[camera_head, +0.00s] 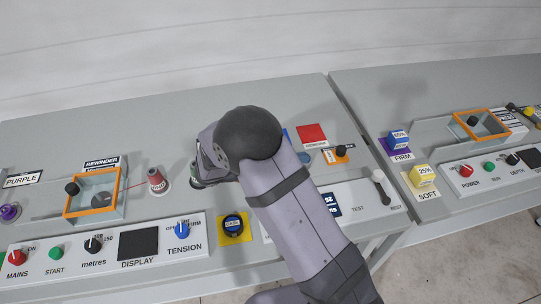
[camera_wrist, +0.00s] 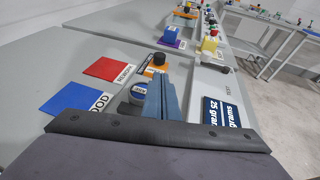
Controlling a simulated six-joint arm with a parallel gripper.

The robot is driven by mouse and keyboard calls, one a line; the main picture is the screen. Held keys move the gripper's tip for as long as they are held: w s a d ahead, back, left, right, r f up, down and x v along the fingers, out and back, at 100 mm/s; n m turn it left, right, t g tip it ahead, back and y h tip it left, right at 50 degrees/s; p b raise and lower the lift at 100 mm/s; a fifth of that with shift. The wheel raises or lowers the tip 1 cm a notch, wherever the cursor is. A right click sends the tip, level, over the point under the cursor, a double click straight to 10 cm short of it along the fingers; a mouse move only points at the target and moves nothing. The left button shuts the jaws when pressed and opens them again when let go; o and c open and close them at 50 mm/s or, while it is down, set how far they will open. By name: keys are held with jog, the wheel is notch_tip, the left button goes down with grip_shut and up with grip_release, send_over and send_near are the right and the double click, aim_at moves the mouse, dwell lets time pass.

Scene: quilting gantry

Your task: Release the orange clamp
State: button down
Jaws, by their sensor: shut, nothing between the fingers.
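The orange clamp (camera_head: 341,158) is a small orange block with a black knob on top, right of my arm in the head view. In the wrist view the orange clamp (camera_wrist: 153,70) is beyond my fingers, near the red pad. My gripper (camera_wrist: 168,88) shows as blue-grey fingers, shut and empty, pointing toward the panel and apart from the clamp. Whether the clamp is fastened cannot be told.
A red pad (camera_head: 311,134) lies left of the clamp. A capped cylinder (camera_wrist: 138,92) stands beside my fingers. A second bench with a purple pad (camera_head: 394,149) and yellow block (camera_head: 423,177) is to the right.

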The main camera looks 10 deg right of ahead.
jog(key=p+v, duration=0.2)
jog(key=v, duration=0.6)
jog(key=shift+a, duration=0.3)
jog(key=shift+s+r, duration=0.1)
